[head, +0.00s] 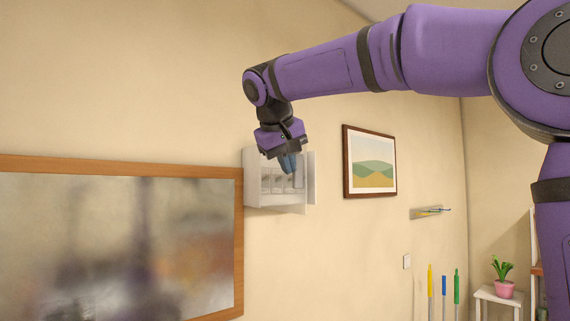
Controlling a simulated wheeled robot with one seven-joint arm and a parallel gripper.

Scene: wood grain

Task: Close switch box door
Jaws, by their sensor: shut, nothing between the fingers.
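The switch box (254,178) is a white box mounted on the beige wall, just right of the mirror. Its front is partly uncovered and shows a row of grey switches inside. The switch box door (311,178) is a pale panel at the box's right side, standing open away from the front. My gripper (291,170) is in front of the box's opening, pointing down, with its fingers shut and empty. It overlaps the upper part of the switches and lies left of the door. I cannot tell whether it touches the box or the door.
A wood-framed mirror (240,240) fills the wall to the left, close to the box. A framed landscape picture (369,162) hangs to the right. Farther right are a small wall rack (430,212), coloured handles, and a pink potted plant (505,288) on a white stand.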

